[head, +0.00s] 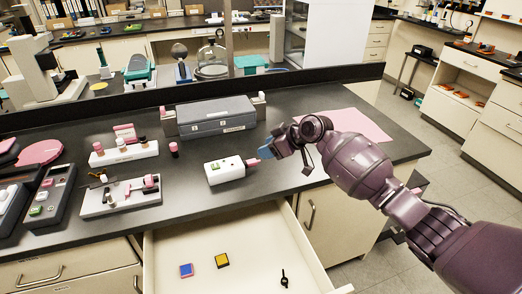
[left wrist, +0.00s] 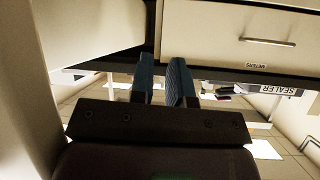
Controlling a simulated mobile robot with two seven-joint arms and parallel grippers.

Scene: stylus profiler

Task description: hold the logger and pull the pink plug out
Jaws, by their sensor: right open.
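The logger (head: 225,169), a small white box with a green patch on top, lies on the dark bench in the head view. The pink plug (head: 254,161) sticks out of its right end. My right gripper (head: 267,149), with blue fingertips, is just right of the plug and open. Its fingers overlap in this view, and I cannot tell whether they straddle or touch the plug. My left gripper is not in the head view. In the left wrist view my left gripper (left wrist: 163,75) shows two blue fingers with a narrow empty gap, below the bench front.
An open drawer (head: 170,247) under the logger holds a blue pad, a yellow pad and a black item. A grey case (head: 215,117) stands behind. White racks (head: 120,195) with small parts are at left. A pink sheet (head: 350,125) lies at right.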

